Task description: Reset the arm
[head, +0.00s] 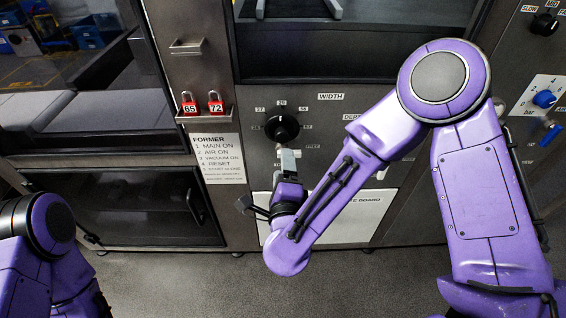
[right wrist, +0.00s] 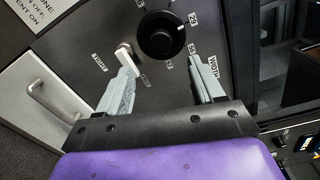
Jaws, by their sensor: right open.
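My right gripper (head: 288,158) is in front of the machine panel, just below the black WIDTH knob (head: 283,127). In the right wrist view my right gripper (right wrist: 162,68) is open and empty. The round black knob (right wrist: 161,36) shows beyond and between its two fingers, apart from them as far as I can tell. My right arm (head: 380,130) reaches in from the right and is bent at the elbow. My left arm (head: 45,235) shows at the lower left; its gripper is out of view.
A small white lever (right wrist: 124,53) sits on the panel by one fingertip. A metal handle (right wrist: 52,101) is on a pale door. Red padlocks (head: 190,107) hang left of the knob above the FORMER sign (head: 215,158). Blue knobs (head: 544,99) are at far right. Grey floor (head: 200,285) is clear in front.

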